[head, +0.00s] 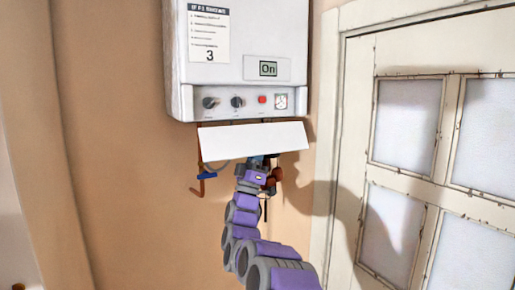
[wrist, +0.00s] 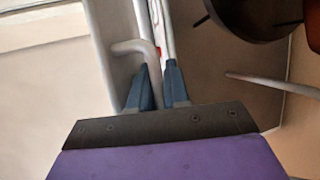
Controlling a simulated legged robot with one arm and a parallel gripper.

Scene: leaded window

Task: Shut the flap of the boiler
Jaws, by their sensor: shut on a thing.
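The white boiler (head: 248,48) hangs on the wall, with "On" on its display. Its white flap (head: 235,140) hangs open below the control row, tilted outward, so the knobs show above it. My gripper (head: 262,160) is at the flap's lower edge, right of its middle, and the flap partly hides it. In the wrist view, the two blue fingers of my gripper (wrist: 158,80) are close together. A bent grey bar on the flap (wrist: 150,58) runs down between them, so the gripper is shut on the flap by this bar. The exact contact is partly hidden.
Knobs, a red button and a gauge (head: 281,101) sit above the flap. A copper pipe with a blue valve handle (head: 207,176) is left of my gripper. A cream paned window (head: 400,150) stands to the right. The wall at left is bare.

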